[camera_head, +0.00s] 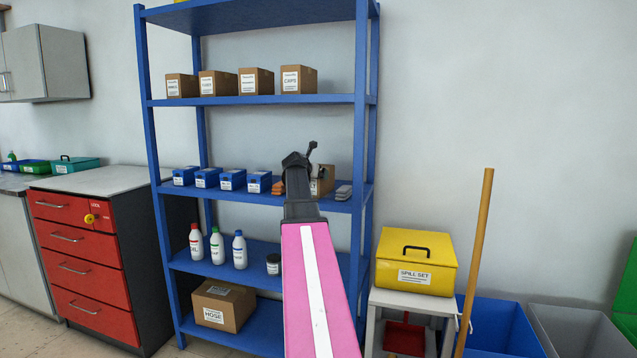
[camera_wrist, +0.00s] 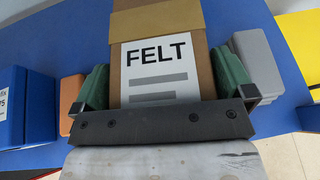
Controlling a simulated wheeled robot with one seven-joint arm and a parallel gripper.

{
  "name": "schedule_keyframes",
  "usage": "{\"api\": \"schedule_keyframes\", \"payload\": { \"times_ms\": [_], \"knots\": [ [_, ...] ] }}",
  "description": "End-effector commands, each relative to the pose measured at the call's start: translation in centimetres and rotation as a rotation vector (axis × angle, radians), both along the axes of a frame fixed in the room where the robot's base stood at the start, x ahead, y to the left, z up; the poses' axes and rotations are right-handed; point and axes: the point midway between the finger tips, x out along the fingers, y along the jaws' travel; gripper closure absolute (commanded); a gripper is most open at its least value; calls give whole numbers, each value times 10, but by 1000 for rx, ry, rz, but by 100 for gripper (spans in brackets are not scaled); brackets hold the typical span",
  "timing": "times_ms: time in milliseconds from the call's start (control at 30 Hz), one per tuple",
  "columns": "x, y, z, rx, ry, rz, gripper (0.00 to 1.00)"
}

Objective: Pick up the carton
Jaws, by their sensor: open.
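The carton (camera_wrist: 195,22) is a brown box with a white label reading FELT. In the wrist view it stands between the two green fingers of my gripper (camera_wrist: 178,88), which is open around it, one finger on each side. I cannot tell whether the fingers touch it. In the head view my gripper (camera_head: 302,165) is at the shelf's middle board, and the carton (camera_head: 326,172) shows only partly behind it, at its right. The carton's lower part is hidden by the gripper's dark crossbar in the wrist view.
The carton's blue shelf (camera_head: 345,205) also holds blue bins (camera_head: 232,180), an orange item (camera_wrist: 72,100) left of the carton and a grey stack (camera_wrist: 258,58) close at its right. Other cartons (camera_head: 256,81) stand above. A yellow spill box (camera_head: 415,255) and an upright pole (camera_head: 478,245) stand right.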

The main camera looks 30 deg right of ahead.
Motion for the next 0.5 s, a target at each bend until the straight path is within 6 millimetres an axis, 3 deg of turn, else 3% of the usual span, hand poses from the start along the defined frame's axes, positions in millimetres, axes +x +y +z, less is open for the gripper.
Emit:
{"api": "schedule_keyframes", "payload": {
  "times_ms": [200,333,500],
  "knots": [
    [0,-1,-1,0,0,0,0],
    [0,-1,-1,0,0,0,42],
    [0,-1,0,-1,-1,0,43]
  ]
}}
